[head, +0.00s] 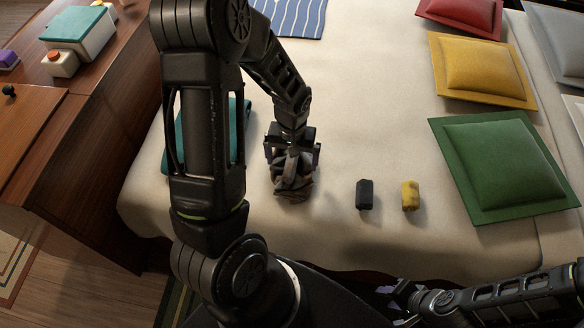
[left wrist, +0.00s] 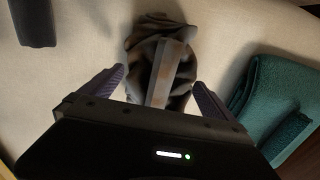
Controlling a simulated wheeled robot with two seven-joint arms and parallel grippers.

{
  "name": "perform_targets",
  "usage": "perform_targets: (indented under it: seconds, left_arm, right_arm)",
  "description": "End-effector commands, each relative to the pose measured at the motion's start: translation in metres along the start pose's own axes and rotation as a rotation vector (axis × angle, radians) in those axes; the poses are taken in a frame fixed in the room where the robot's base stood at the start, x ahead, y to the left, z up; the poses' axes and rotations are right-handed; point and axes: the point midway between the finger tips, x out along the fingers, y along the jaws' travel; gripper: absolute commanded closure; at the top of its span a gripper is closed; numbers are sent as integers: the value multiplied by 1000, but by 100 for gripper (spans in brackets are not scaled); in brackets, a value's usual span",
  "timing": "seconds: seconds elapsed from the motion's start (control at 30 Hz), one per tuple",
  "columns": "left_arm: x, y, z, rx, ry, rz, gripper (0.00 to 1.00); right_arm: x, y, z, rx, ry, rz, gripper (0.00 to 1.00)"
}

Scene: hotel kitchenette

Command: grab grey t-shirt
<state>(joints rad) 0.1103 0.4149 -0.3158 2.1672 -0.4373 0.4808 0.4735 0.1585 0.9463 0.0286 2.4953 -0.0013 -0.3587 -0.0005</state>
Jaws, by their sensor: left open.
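The grey t-shirt (head: 292,180) is a crumpled dark grey bundle on the cream bed, near its front edge. In the left wrist view the t-shirt (left wrist: 163,58) has a lighter grey band across it. My left gripper (head: 292,152) is just above the t-shirt, pointing down. In the left wrist view its two fingers (left wrist: 158,82) are spread apart with the t-shirt's near part between them. I cannot tell whether they touch it. My right gripper (head: 398,300) is low at the front, away from the t-shirt; its jaws are too small and dark to read.
A folded teal towel (left wrist: 277,105) lies beside the t-shirt. A black roll (head: 364,194) and a yellow roll (head: 411,195) lie to its right. Green (head: 503,165), yellow (head: 482,70) and red (head: 460,14) cushions lie further right. A wooden cabinet (head: 95,130) stands left of the bed.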

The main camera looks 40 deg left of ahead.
Motion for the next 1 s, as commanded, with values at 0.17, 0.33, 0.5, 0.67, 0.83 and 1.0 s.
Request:
perform_targets:
  seconds: [0.17,0.33,0.5,0.67,0.83,1.0]
  left_arm:
    - [0,0,0,0,0,0,0]
    - [-1,0,0,0,0,0,0]
    - [-1,0,0,0,0,0,3]
    - [-1,0,0,0,0,0,16]
    - [0,0,0,0,0,0,30]
    - [0,0,0,0,-1,0,44]
  right_arm:
    - [0,0,0,0,0,0,64]
    - [0,0,0,0,0,0,64]
    - [0,0,0,0,0,0,64]
    - [0,0,0,0,0,0,64]
    - [0,0,0,0,0,0,64]
    - [0,0,0,0,0,0,64]
